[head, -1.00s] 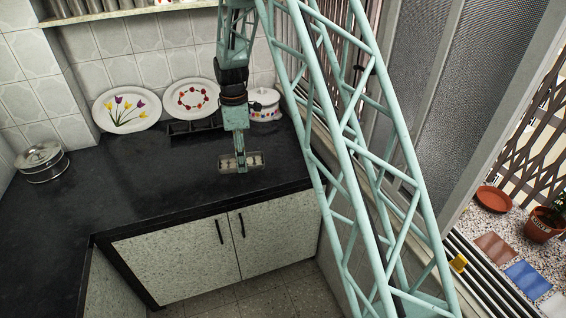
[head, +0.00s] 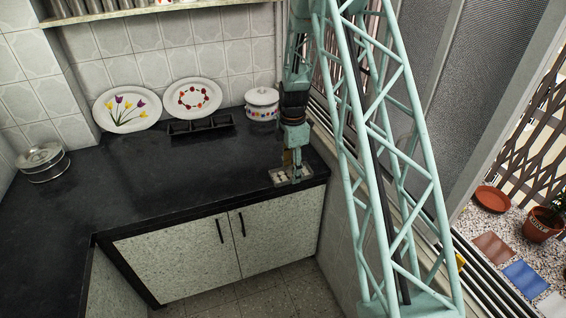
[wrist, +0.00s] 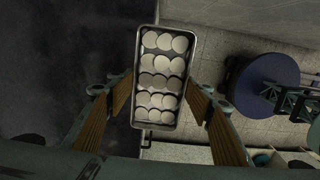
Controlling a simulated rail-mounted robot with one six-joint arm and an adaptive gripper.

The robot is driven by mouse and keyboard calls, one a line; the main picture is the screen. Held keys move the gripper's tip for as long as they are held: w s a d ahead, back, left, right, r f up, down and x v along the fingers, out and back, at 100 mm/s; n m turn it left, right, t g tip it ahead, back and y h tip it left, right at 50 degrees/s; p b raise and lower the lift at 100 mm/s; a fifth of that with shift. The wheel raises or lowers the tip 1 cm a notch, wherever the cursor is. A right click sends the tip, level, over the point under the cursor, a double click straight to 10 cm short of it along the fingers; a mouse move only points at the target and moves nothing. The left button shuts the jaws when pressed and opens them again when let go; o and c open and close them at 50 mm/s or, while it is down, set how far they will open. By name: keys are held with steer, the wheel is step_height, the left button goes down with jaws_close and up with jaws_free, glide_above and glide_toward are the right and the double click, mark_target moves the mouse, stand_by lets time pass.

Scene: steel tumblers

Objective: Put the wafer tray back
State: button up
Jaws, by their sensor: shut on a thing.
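The wafer tray is a small metal rectangle with rows of pale round wafers. It shows in the wrist view (wrist: 167,27) between my fingers and in the head view (head: 276,179) at the counter's front right corner. My gripper (head: 293,172) is shut on the tray, with one finger at each long side in the wrist view (wrist: 161,98). The tray looks level. In the wrist view its right part lies over the floor beyond the counter edge. I cannot tell its height above the counter.
A black divided rack (head: 200,126) stands at the back of the dark counter (head: 150,185), before two plates (head: 127,110). A white lidded pot (head: 262,104) stands right of it, and a steel tin (head: 42,162) at far left. The counter's middle is clear.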

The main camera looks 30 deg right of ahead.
stand_by(0.3)
steer(key=w+d, duration=0.1)
steer(key=w, duration=0.4)
steer(key=w+d+f, duration=0.1)
steer(key=w, duration=0.4)
steer(key=w+d, duration=0.2)
steer(key=w, duration=0.3)
steer(key=shift+w+f, duration=0.25)
steer(key=shift+f, duration=0.1)
steer(key=shift+f, duration=1.65)
steer(key=shift+f, duration=0.2)
steer(key=o, duration=1)
steer(key=shift+r, duration=0.25)
steer(key=shift+r, duration=5.95)
